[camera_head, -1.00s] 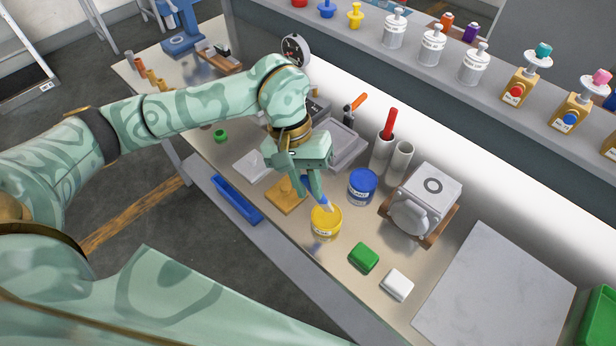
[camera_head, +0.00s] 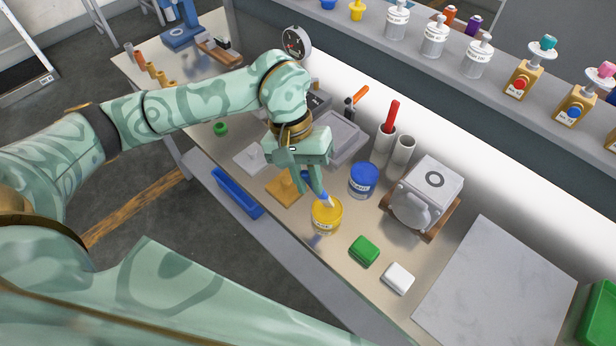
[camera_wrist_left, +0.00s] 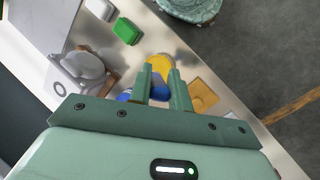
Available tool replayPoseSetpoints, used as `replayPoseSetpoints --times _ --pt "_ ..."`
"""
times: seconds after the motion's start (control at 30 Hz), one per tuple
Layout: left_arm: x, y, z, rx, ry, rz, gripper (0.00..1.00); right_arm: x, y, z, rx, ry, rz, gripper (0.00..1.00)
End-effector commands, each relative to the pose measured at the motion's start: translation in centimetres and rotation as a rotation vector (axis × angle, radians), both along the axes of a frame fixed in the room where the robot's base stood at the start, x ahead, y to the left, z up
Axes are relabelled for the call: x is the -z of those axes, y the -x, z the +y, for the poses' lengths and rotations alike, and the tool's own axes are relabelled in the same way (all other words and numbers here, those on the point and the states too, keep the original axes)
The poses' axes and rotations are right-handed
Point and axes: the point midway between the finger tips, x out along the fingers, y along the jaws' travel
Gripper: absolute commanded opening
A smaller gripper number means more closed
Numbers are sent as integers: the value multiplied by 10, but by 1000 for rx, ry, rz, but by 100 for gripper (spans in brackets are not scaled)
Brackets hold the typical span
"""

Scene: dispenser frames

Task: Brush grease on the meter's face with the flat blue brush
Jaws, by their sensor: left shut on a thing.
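My left gripper (camera_head: 314,180) is shut on the blue brush (camera_head: 321,195), which points down with its pale bristles at the mouth of a yellow tin (camera_head: 326,217). How deep the bristles reach is not clear. In the left wrist view the fingers (camera_wrist_left: 160,85) hold the blue brush (camera_wrist_left: 160,93) over the yellow tin (camera_wrist_left: 159,66). My right gripper is out of view.
A blue tin (camera_head: 363,181) stands between the yellow tin and the meter. A green block (camera_head: 363,250) and a white block (camera_head: 398,278) lie in front. A pale slab (camera_head: 495,285) is at right.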

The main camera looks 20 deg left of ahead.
Motion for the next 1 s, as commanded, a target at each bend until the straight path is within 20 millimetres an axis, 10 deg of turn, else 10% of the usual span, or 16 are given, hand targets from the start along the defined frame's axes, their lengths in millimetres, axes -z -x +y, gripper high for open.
replayPoseSetpoints --times 1.0 --pt "9 0 0 0 0 0 0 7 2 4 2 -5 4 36"
